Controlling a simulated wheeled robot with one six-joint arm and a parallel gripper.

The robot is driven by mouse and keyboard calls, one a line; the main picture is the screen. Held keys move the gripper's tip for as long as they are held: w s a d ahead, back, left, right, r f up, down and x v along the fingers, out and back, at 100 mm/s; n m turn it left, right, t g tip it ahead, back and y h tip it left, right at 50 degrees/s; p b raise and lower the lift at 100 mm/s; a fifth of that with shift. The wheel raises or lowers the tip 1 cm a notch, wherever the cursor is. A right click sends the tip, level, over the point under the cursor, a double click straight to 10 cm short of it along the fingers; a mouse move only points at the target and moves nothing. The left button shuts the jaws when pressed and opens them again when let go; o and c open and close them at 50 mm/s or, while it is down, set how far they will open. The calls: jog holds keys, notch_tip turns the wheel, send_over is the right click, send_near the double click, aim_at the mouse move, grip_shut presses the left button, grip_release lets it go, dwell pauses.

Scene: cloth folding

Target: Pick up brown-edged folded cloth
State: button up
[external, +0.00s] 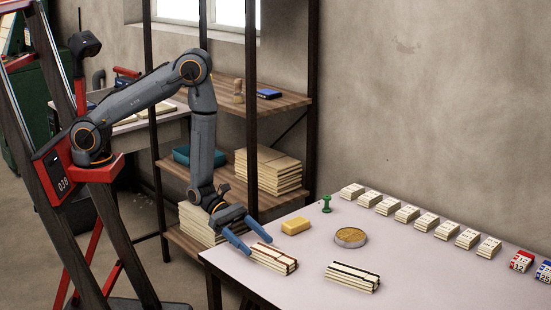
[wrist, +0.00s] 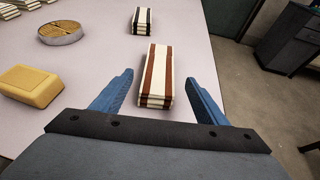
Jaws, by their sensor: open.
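The brown-edged folded cloth (external: 273,258) lies flat near the table's left front edge in the external view. In the wrist view this cream cloth with brown stripes (wrist: 157,75) lies lengthwise between and beyond my blue fingers. My gripper (external: 240,238) is open and empty. In the wrist view the fingers (wrist: 158,80) are spread to either side of the cloth, with a gap on each side. Whether the fingertips reach down to the cloth's height is hard to tell. A similar folded cloth with black edges (external: 353,277) lies to the right, and farther away in the wrist view (wrist: 155,21).
A yellow sponge-like block (external: 296,226), a round tin (external: 350,237) and a green pin-shaped object (external: 326,203) stand behind the cloths. Several small cream blocks (external: 408,213) line the back edge. The table (external: 310,275) is bare between the two cloths. A shelf (external: 280,100) stands behind my arm.

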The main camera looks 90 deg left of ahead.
aim_at(266, 250)
jog(key=shift+x, duration=1.25)
jog(key=x, duration=0.1)
jog(key=p+x, duration=0.1)
jog(key=x, duration=0.2)
jog(key=shift+w+d+r+p, duration=0.1)
jog(key=shift+w+r+p, duration=0.05)
jog(key=shift+r+p, duration=0.2)
jog(key=shift+w+d+f, duration=0.25)
jog(key=shift+w+f, duration=0.1)
jog(key=shift+w, duration=0.1)
jog(key=c, duration=1.3)
